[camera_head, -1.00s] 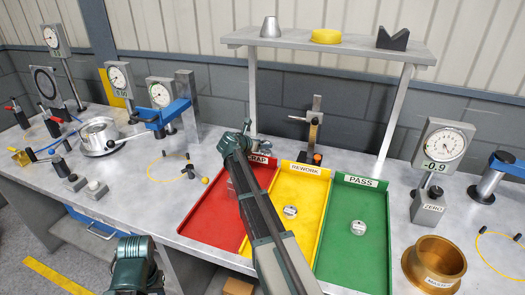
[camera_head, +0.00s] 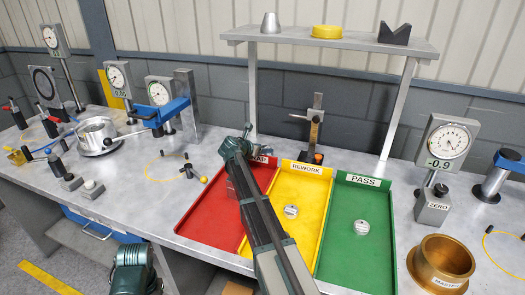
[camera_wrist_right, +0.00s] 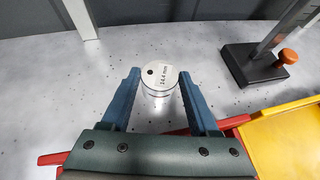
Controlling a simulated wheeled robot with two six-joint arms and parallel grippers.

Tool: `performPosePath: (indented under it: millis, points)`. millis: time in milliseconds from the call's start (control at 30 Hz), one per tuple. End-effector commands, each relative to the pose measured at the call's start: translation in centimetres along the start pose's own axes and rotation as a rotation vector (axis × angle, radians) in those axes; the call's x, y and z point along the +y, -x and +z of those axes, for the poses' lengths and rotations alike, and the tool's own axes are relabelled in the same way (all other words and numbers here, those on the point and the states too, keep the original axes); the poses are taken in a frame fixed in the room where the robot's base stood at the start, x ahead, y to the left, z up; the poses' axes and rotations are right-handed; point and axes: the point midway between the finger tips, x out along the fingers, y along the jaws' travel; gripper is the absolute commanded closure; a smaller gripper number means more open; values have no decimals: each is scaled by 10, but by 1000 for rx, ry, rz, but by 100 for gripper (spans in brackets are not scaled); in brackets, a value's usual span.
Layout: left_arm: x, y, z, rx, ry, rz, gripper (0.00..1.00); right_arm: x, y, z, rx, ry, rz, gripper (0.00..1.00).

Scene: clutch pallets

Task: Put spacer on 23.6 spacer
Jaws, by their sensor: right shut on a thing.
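My right arm reaches over the red tray to the bench behind it; its gripper (camera_wrist_right: 158,73) shows in the right wrist view with two blue fingers shut on a short silver cylindrical spacer (camera_wrist_right: 161,75). The spacer's pale top has a dark hole and a label that seems to read 14.4 mm. More silver cylinder shows below the top piece; I cannot tell whether it is a second spacer under it. No label reading 23.6 is visible. In the head view my right gripper (camera_head: 248,130) is small and its spacer is hidden. Part of my left arm shows at bottom left, without its gripper.
The red tray (camera_head: 205,228), yellow tray (camera_head: 283,240) and green tray (camera_head: 350,262) lie in front. Labelled discs lie in the yellow (camera_head: 290,211) and green (camera_head: 361,228) trays. A stand with an orange knob (camera_wrist_right: 286,57) is right of the gripper. A shelf post (camera_wrist_right: 82,20) rises behind.

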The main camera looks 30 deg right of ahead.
Motion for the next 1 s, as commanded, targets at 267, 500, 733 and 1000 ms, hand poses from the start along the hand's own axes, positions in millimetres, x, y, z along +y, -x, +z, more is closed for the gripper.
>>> performPosePath:
  millis: [267,500,733,1000]
  points:
    - [0,-2,0,0,0,0,50,0,-1,-2,0,0,0,9]
    - [0,-2,0,0,0,0,50,0,-1,-2,0,0,0,9]
    - [-2,15,1,0,0,0,50,-1,26,4,0,0,2,9]
    - [-4,42,2,0,0,0,50,-2,82,4,1,1,1,9]
